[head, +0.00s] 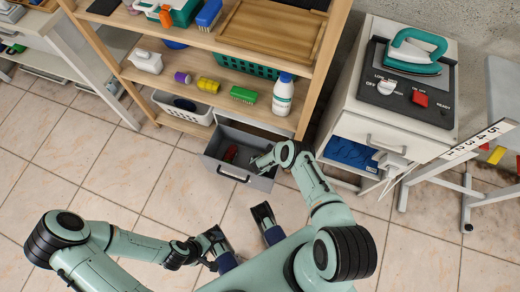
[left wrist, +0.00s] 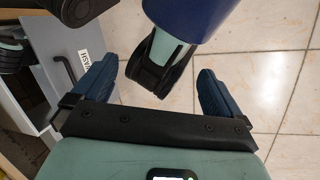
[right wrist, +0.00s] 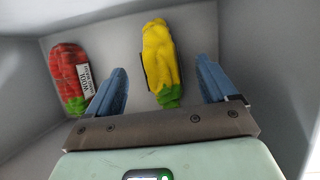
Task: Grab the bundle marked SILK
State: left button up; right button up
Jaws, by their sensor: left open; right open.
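An open grey drawer (head: 215,147) stands under the shelf and holds two bundles. No SILK mark is readable. My right gripper (right wrist: 162,68) is open over the drawer, not closed on anything. My left gripper (head: 207,244) is open and empty, low over the floor before the drawer.
The drawer front carries a handle and a label like WASH (left wrist: 84,63). Wooden shelves (head: 190,35) with bottles and brushes rise behind. A white cabinet (head: 375,130) with an iron (head: 415,52) stands right. Tiled floor left of the drawer is clear.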

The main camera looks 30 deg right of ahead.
jog(key=shift+b+x, duration=0.5)
jog(key=shift+x, duration=0.6)
jog(key=b+x, duration=0.3)
jog(key=x, duration=0.1)
jog(key=shift+w+f, duration=0.2)
jog(key=shift+f, duration=0.1)
jog(key=shift+d+f+b, duration=0.1)
jog(key=shift+b, duration=0.2)
pick_arm(q)
jog(key=w+a+f+t+y, duration=0.1)
jog(key=w+a+f+t, duration=0.1)
jog(key=w+f, duration=0.3)
jog(key=shift+w+a+f, duration=0.35)
jog(key=shift+w+f, duration=0.05)
jog(key=shift+w, duration=0.3)
pick_arm(e)
jog(key=c, duration=1.1)
